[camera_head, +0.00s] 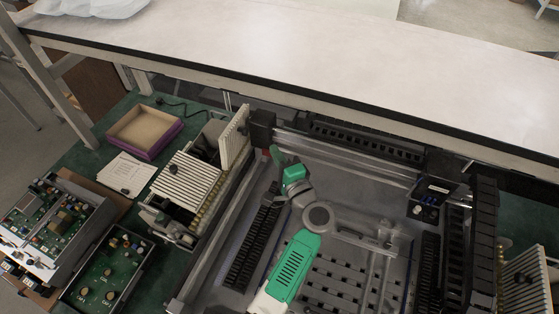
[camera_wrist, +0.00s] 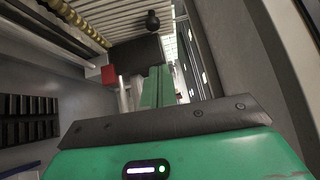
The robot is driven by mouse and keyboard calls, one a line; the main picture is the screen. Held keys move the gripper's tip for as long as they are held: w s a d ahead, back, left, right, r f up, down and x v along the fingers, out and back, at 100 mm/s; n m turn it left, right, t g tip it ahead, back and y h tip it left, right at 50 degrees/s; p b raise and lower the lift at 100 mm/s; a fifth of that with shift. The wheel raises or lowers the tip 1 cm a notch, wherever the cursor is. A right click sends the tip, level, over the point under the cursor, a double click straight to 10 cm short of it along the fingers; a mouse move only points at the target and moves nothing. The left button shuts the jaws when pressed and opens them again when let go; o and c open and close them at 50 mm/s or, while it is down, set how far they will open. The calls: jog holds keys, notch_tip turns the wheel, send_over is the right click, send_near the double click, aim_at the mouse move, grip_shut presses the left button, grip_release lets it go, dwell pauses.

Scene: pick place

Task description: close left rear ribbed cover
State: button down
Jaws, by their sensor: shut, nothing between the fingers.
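The left rear ribbed cover (camera_head: 234,138) is a pale panel with a dark knob. It stands raised, nearly upright, at the back of the pale unit on the left. The front ribbed cover (camera_head: 187,176) beside it lies flat over its bay. My gripper (camera_head: 275,154) is to the right of the raised cover and apart from it. In the wrist view its green fingers (camera_wrist: 157,88) are together and empty. A ribbed panel (camera_wrist: 110,14) with a black knob shows beyond them; I cannot tell for sure which cover it is.
A dark block (camera_head: 262,127) at the rail's end stands between my gripper and the raised cover. A white shelf (camera_head: 300,50) spans the back. A purple-sided tray (camera_head: 145,131) and circuit boards (camera_head: 108,270) lie at left. Another ribbed panel (camera_head: 527,280) is at far right.

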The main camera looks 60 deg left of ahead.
aim_at(239, 138)
jog(key=s+a, duration=0.2)
jog(key=a, duration=0.5)
jog(key=shift+a+r+p, duration=0.2)
jog(key=shift+p, duration=0.2)
